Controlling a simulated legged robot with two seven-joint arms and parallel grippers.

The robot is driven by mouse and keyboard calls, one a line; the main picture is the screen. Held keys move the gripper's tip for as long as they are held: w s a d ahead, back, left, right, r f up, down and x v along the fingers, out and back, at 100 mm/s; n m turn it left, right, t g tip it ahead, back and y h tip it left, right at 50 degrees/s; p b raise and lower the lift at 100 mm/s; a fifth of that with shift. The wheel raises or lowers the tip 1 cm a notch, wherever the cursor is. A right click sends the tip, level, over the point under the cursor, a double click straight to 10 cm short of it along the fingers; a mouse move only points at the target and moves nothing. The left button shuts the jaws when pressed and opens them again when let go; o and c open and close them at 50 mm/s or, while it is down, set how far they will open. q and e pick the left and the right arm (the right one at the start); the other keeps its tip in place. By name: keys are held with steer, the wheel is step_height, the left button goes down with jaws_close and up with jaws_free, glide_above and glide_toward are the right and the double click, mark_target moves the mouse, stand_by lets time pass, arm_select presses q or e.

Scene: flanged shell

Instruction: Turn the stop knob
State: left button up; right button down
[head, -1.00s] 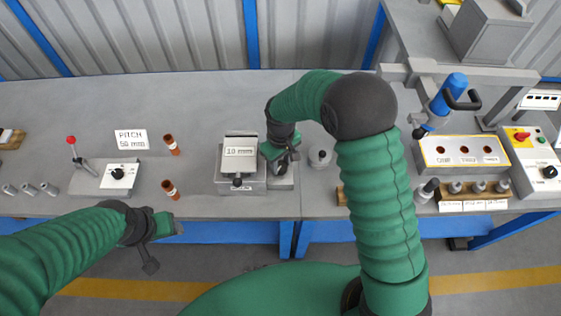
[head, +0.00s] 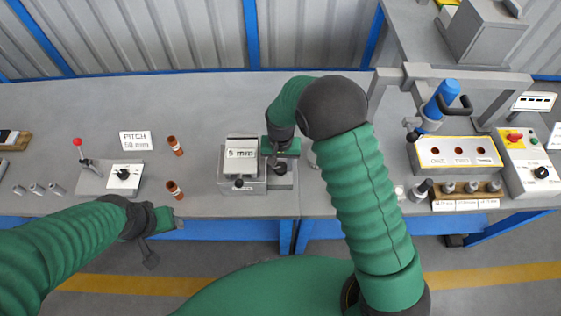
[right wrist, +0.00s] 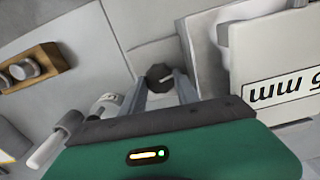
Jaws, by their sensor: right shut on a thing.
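The stop knob (right wrist: 159,75) is a small dark faceted knob with a pale mark in the right wrist view. It sits between the fingertips of my right gripper (right wrist: 163,88), which is shut on it. In the head view my right gripper (head: 281,158) points down at the right side of the grey stop device (head: 228,182) and mostly hides the knob. The device's white sign (head: 240,154) reads 5 mm. My left gripper (head: 166,220) hangs at the table's front edge, empty as far as I can see; its jaw opening is unclear.
A lever-and-dial unit (head: 105,180), a PITCH 50 mm card (head: 135,141) and two brown cylinders (head: 175,146) stand left. To the right are a yellow-edged hole panel (head: 455,154), a blue-handled tool (head: 440,100) and a control box (head: 528,165). The table behind the device is clear.

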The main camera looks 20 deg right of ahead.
mark_target(280, 166)
steer(key=shift+s+m, duration=0.1)
steer(key=shift+m, duration=0.4)
steer(key=c, duration=0.9)
jaws_free()
step_height(280, 166, up, 17)
steer(key=shift+f, duration=0.15)
steer(key=s+d+f+n+t, duration=0.1)
steer(key=s+d+n, duration=0.1)
steer(key=s, duration=0.5)
steer(key=s+d+f+n+t, duration=0.1)
steer(key=s+d+f+n, duration=0.1)
steer(key=s, duration=0.6)
steer(key=shift+d+f+n+t, duration=0.3)
steer(key=shift+d+n, duration=0.2)
steer(key=shift+d, duration=0.15)
